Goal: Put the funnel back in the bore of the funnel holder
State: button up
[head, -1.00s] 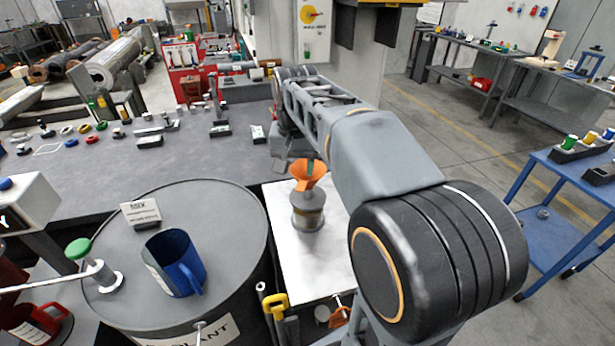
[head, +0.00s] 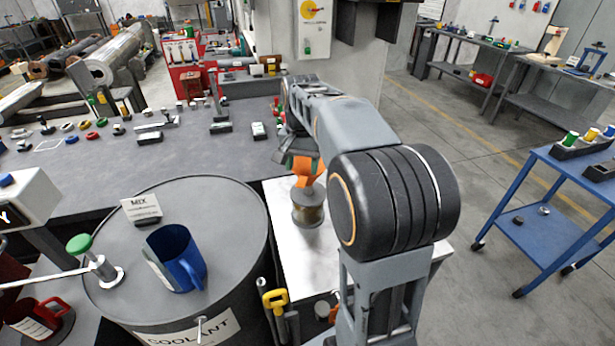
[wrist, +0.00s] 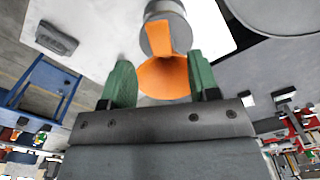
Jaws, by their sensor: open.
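The orange funnel (head: 305,179) is at the grey, cylindrical funnel holder (head: 308,207), which stands upright on a white-topped surface. In the wrist view the funnel's wide mouth (wrist: 165,80) faces me, and its narrow part overlaps the holder (wrist: 172,20). The bore is hidden, so I cannot tell how deep the funnel sits. My gripper (wrist: 160,62) is open, with one green finger on each side of the funnel and visible gaps between. In the head view my gripper (head: 298,158) covers part of the funnel's top.
A dark barrel (head: 235,225) stands left of the holder, carrying a blue jug (head: 180,262) and a MIX sign (head: 142,208). A yellow-handled tool (head: 275,299) is between barrel and white surface (head: 328,262). A grey bench (head: 190,165) lies behind. A blue cart (head: 545,205) stands right.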

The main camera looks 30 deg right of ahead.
aim_at(302, 180)
jog(key=shift+f, duration=2.75)
jog(key=shift+c, duration=0.3)
jog(key=c, duration=1)
jog(key=shift+o, duration=0.2)
jog(key=shift+r, duration=0.15)
